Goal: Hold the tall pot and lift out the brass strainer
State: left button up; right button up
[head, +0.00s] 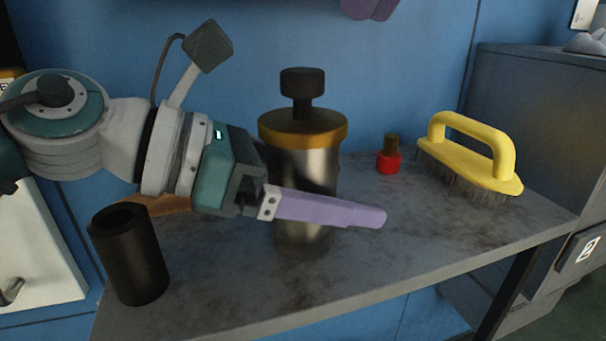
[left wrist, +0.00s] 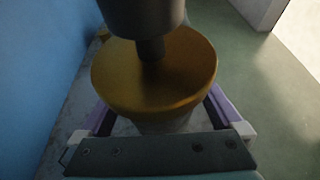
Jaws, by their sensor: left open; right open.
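The tall pot (head: 290,235) is a shiny metal cylinder standing upright on the grey bench. The brass strainer (head: 318,133) sits in its top as a wide brass disc with a black knob (head: 303,82); any part inside the pot is hidden. The brass disc (left wrist: 190,75) also shows in the left wrist view, with the dark knob above it. My left gripper (head: 335,198) is open around the pot below the brass rim, one purple finger on each side; contact is unclear. My right gripper (head: 370,8) is open above, only its purple fingertips showing at the top edge.
A black open cylinder (head: 130,258) stands at the front left of the bench (head: 420,235). A red item with a brown top (head: 389,158) and a yellow-handled brush (head: 470,155) stand to the right. A blue wall (head: 400,80) is close behind. The front right of the bench is clear.

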aim_at(303, 117)
pick_arm(q)
grip_shut()
pick_arm(e)
jog(key=shift+o, duration=1.1)
jog(key=shift+w, duration=0.1)
jog(key=o, duration=0.3)
jog(key=shift+w+r+n+g, duration=0.3)
jog(key=shift+w+n+g, duration=0.15)
jog(key=shift+n, duration=0.25)
jog(key=shift+o, duration=1.4)
jog(key=shift+w+a+r+n+g, duration=0.15)
jog(key=shift+w+r+n+g, duration=0.2)
jog(key=shift+n, duration=0.55)
jog(key=shift+n+g+h, duration=0.3)
jog(key=shift+n+h, duration=0.1)
jog(key=shift+n, duration=0.2)
jog(key=x, duration=1.1)
jog(key=shift+w+a+f, duration=0.25)
jog(key=shift+a+f, duration=0.05)
jog(key=shift+a, duration=0.05)
